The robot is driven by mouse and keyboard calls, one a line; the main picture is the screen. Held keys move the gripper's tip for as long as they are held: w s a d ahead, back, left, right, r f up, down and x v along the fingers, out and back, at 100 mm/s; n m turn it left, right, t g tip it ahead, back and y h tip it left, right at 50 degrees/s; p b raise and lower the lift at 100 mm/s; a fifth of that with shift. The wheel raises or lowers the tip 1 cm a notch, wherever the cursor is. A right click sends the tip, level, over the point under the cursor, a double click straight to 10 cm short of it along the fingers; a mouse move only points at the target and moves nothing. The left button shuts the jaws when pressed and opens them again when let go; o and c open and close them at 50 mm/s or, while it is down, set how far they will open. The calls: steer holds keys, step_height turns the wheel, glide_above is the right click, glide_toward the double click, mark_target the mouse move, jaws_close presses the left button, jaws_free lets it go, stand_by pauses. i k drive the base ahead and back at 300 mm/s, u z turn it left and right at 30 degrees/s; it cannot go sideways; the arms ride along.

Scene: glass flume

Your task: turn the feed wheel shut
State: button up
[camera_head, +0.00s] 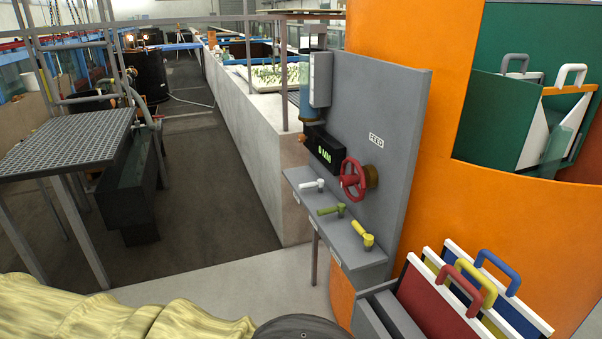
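The feed wheel is a red handwheel (354,180) on a brownish hub, mounted on the face of a grey upright panel (400,140) right of the middle. Its rim and spokes show, and nothing covers it. The view does not tell whether it is open or shut. A black box with a green lit readout (324,155) sits just to its left; its characters are too small to read surely. My gripper is not in view, and nothing is seen touching the wheel.
Below the wheel, a grey ledge (335,222) carries white (314,185), green (331,210) and yellow (363,235) levers. Handled panels (440,300) stand at lower right before an orange wall (400,30). Yellowish cloth (100,310) lies lower left; the grey floor (215,195) between is clear.

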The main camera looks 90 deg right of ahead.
mark_target(352, 179)
steer(key=z, duration=0.05)
steer(key=i, duration=0.45)
steer(key=z, duration=1.55)
steer(key=i, duration=0.25)
steer(key=z, duration=0.7)
